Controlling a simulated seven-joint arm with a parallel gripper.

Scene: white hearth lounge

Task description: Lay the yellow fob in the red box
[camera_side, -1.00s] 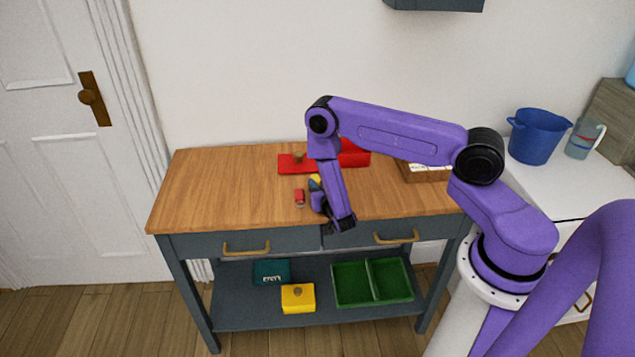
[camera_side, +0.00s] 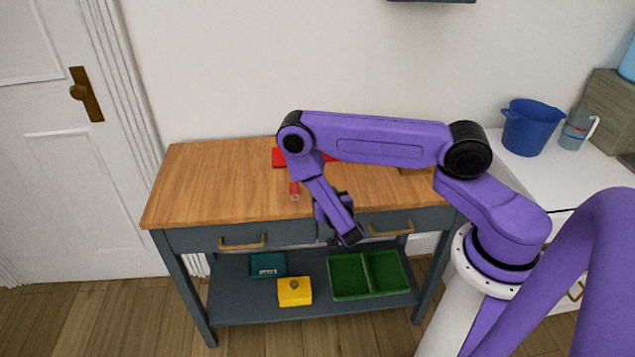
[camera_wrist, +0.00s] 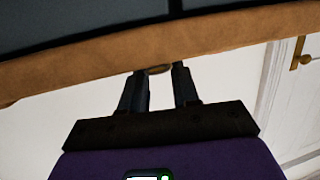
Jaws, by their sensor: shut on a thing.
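My gripper (camera_wrist: 163,72) is shut on a small dull brownish-yellow thing (camera_wrist: 158,69) between its fingertips. The picture is too dark to tell whether this is the yellow fob. In the side view my gripper (camera_side: 348,236) points down in front of the table's front edge, by the right drawer. Red shows at the back of the tabletop: a flat red piece (camera_side: 279,158) left of my arm and a sliver of the red box (camera_side: 329,157) behind it. My arm hides most of both. No yellow fob shows on the visible tabletop.
A small red item (camera_side: 294,190) lies on the wooden tabletop (camera_side: 215,185), whose left part is clear. The drawers have brass handles (camera_side: 242,243). The lower shelf holds a teal box (camera_side: 267,264), a yellow box (camera_side: 295,292) and a green divided tray (camera_side: 368,276).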

